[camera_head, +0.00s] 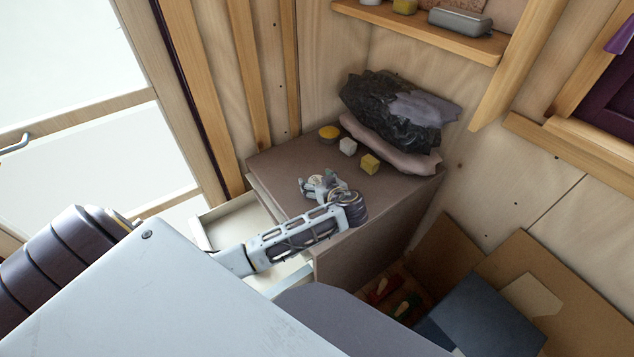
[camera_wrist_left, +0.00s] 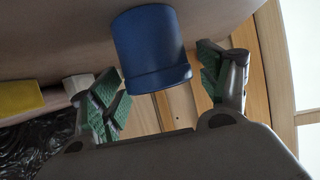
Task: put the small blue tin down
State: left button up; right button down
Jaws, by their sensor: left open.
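The small blue tin (camera_wrist_left: 151,45) shows in the left wrist view, where the picture is upside down. It rests on the brown cabinet top (camera_wrist_left: 60,30), between the spread green-padded fingers of my left gripper (camera_wrist_left: 162,88). The left finger pads look close to the tin; a gap shows on the right. In the head view my left gripper (camera_head: 318,184) is low over the cabinet top (camera_head: 278,163), and I cannot make out the tin there. My right gripper is not in view.
A yellow round item (camera_head: 329,132), a white block (camera_head: 347,146) and a yellow block (camera_head: 369,164) stand behind the gripper. A dark bag (camera_head: 390,110) lies on a pinkish cushion (camera_head: 400,152) at the back. An open drawer (camera_head: 222,222) sticks out at left.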

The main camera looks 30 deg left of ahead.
pick_arm(q)
jog(key=shift+r, duration=0.1)
jog(key=shift+s+d+r, duration=0.2)
jog(key=shift+s+d, duration=0.05)
jog(key=shift+d, duration=0.2)
jog(key=v, duration=1.1)
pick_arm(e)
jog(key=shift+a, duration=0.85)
pick_arm(q)
jog(key=shift+a, duration=0.1)
